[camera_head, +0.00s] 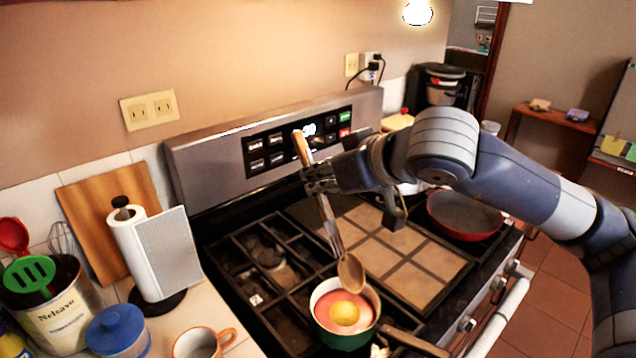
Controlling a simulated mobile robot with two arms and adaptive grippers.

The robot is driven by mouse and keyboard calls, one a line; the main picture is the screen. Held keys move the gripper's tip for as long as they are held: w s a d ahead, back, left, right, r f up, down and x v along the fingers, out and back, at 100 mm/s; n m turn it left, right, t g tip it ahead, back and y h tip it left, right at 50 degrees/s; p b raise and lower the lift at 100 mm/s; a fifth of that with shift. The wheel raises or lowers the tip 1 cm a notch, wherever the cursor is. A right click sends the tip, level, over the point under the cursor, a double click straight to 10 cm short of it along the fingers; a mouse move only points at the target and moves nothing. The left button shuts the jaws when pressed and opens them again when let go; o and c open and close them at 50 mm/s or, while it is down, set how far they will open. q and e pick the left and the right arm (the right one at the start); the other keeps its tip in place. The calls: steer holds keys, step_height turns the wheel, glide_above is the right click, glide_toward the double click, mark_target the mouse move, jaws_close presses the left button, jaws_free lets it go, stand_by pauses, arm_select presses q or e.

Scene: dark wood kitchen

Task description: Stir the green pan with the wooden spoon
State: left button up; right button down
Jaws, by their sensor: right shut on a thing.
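The green pan (335,341) stands on the front left part of the stove, with its wooden handle pointing to the lower right. It holds something pinkish with a yellow round in the middle. My right gripper (322,184) is shut on the wooden spoon (351,272) at its handle, above the stove. The spoon is tilted, with its bowl down at the pan's upper right rim. I cannot tell whether the bowl touches the pan or its contents. My left gripper is not in view.
A red pan (464,216) sits on the right part of the stove (272,230). On the left counter are a paper towel roll (137,246), a utensil can (66,318), a blue-lidded jar (118,333) and a mug (197,345). The stove's back panel (212,172) rises behind the burners.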

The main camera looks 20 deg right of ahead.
mark_target(325, 203)
steer(key=shift+f+b, duration=1.05)
steer(key=shift+f, duration=0.85)
steer(key=shift+f+b, duration=0.7)
steer(key=shift+f, duration=0.15)
step_height(325, 203, down, 5)
steer(key=b, duration=0.5)
steer(key=shift+r, duration=0.15)
steer(key=shift+d, duration=0.1)
